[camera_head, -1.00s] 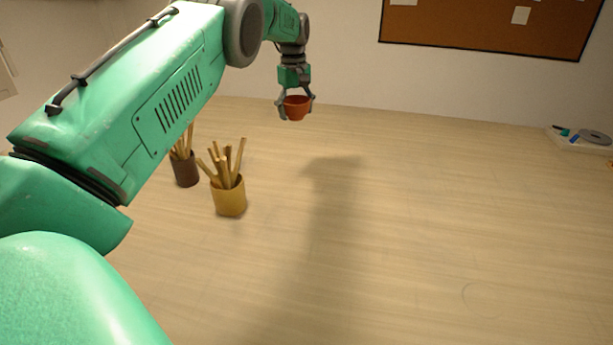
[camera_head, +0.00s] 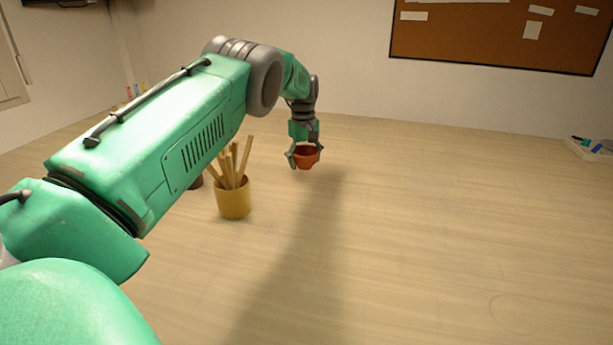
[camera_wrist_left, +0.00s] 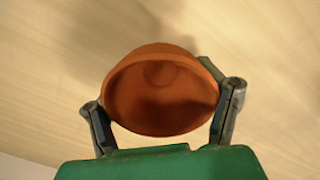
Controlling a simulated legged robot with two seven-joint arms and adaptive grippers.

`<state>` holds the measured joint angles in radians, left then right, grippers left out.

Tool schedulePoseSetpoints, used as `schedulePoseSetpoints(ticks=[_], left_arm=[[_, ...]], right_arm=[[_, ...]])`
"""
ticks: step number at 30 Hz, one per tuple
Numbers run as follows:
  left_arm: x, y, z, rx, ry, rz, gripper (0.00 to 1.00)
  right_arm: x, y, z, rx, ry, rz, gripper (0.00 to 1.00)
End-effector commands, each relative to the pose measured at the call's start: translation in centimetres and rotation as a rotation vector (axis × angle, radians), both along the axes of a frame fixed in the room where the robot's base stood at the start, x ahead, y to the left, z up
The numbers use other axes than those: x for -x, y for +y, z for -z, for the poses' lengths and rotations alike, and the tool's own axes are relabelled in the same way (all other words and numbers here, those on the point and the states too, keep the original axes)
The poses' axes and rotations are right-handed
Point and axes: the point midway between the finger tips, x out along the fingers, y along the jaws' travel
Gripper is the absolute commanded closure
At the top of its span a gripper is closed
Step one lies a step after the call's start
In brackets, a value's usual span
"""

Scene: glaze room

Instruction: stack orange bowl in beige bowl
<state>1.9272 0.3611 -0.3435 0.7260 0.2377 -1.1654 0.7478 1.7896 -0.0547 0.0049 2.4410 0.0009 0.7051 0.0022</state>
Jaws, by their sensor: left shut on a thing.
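The orange bowl (camera_head: 307,159) is held in my left gripper (camera_head: 306,160), above the far part of the table. In the left wrist view the orange bowl (camera_wrist_left: 162,95) sits between the two grey fingers of my left gripper (camera_wrist_left: 165,112), with its hollow inside facing the camera. The fingers are on opposite sides of its wall. The bowl appears to be clear of the wooden table. I see no beige bowl in either view. My right gripper is not in view.
A yellow cup (camera_head: 233,198) with wooden sticks stands on the table (camera_head: 430,230), left of the held bowl. A dark cup (camera_head: 196,182) is partly hidden behind my arm. A tray (camera_head: 588,150) with small items lies at the far right. The table's middle and right are bare.

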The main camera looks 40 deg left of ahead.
Motion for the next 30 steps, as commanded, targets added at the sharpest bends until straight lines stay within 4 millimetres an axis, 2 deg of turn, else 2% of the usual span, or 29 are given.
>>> schedulePoseSetpoints(ticks=[10,18,19,21,30], left_arm=[[0.0,-0.1,4.0,-0.001,-0.001,0.001,0.67],[0.0,0.1,4.4,0.001,-0.003,0.001,0.67],[0.0,0.1,4.4,0.002,-0.003,0.0,0.28],[0.0,0.1,4.4,0.002,-0.003,0.001,0.05],[-0.1,-0.1,4.0,-0.001,-0.002,0.001,0.05]], right_arm=[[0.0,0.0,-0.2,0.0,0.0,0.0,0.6],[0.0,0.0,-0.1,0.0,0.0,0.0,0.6],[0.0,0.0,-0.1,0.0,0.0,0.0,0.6],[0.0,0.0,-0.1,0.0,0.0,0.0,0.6],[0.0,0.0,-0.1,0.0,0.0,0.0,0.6]])
